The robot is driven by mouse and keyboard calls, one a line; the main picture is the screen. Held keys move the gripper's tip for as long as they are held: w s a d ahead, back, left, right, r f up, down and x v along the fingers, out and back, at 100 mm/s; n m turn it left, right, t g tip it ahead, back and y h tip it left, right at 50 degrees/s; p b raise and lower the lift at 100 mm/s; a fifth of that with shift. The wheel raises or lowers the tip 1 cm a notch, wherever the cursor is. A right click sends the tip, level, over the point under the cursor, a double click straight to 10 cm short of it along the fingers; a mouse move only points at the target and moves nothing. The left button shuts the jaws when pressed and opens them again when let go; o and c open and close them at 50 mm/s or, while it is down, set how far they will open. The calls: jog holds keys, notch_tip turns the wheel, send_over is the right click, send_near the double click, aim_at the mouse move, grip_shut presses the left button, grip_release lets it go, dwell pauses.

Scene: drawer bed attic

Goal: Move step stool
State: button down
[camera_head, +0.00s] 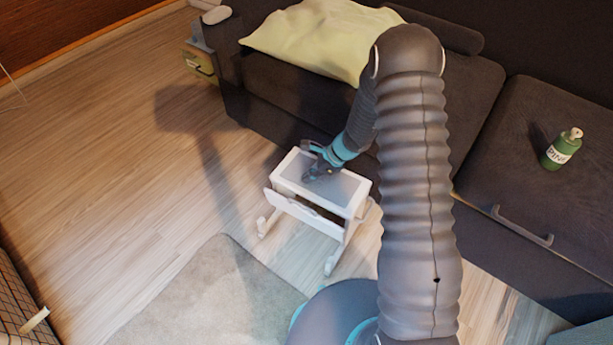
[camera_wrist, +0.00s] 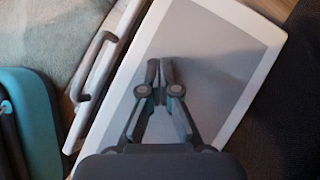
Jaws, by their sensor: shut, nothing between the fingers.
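The step stool (camera_head: 340,190) is white with a grey top panel and stands upright on the wooden floor, close to the front of the dark bed. Its top also fills much of the wrist view (camera_wrist: 225,45), with a handle-like bar (camera_wrist: 95,65) along its left side. My gripper (camera_head: 310,177) is over the left part of the stool's top. In the wrist view my gripper (camera_wrist: 160,65) has its fingertips together over the grey panel, with nothing between them. I cannot tell whether the fingertips touch the panel.
The dark bed (camera_head: 285,85) runs behind the stool, with a pale yellow pillow (camera_head: 315,40) on it. A light rug (camera_head: 205,300) lies in front. The floor to the left is clear.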

jog(key=shift+s+d+r+p, duration=0.15)
jog(key=shift+d+r+p, duration=0.1)
jog(key=shift+p, duration=0.2)
jog(key=d, duration=1.2)
jog(key=shift+s+r, duration=0.15)
jog(key=shift+s, duration=0.1)
